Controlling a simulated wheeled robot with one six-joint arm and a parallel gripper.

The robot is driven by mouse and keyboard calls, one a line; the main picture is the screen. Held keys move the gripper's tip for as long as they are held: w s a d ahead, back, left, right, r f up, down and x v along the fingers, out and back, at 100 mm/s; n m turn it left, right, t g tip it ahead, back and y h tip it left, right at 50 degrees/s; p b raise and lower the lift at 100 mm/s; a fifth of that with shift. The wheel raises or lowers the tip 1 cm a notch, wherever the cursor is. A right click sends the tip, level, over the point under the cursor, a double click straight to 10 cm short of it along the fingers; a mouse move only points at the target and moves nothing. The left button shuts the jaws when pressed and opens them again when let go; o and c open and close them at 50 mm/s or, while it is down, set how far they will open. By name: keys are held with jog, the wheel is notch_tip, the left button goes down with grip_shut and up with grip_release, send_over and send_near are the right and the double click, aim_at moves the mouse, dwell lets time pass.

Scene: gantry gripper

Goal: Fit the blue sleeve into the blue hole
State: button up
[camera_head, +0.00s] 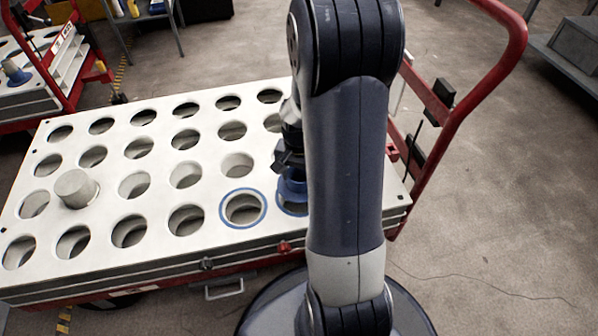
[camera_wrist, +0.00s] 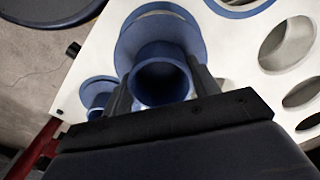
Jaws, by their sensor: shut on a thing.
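The blue sleeve (camera_wrist: 161,80) is a short tube with a wide flange (camera_wrist: 155,34). My gripper (camera_wrist: 162,88) is shut on it, with one finger on each side of the tube. In the head view the sleeve (camera_head: 293,186) is below my gripper (camera_head: 290,160), partly hidden by my arm. Just under it, a blue-ringed hole (camera_head: 284,207) shows only its left part. I cannot tell whether the sleeve's lower end is in that hole or above it. To its left is an empty blue-ringed hole (camera_head: 229,222).
The white board (camera_head: 110,228) has rows of plain round holes and lies on a red-framed cart. A grey cylinder (camera_head: 75,188) stands in a hole at the left. A red handle (camera_head: 480,85) rises at the right. A small blue part (camera_wrist: 97,90) shows near the board's edge.

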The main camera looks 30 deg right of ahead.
aim_at(299, 187)
jog(key=shift+f+b, duration=0.55)
jog(key=shift+f, duration=0.6)
jog(key=shift+f+b, duration=0.8)
jog(key=shift+f, duration=0.9)
dwell(1.0)
jog(key=o, duration=1.2)
jog(key=shift+r, duration=0.2)
notch_tip(299, 187, up, 11)
jog(key=p, duration=0.4)
jog(key=shift+f+p, duration=0.2)
jog(key=shift+p, duration=0.15)
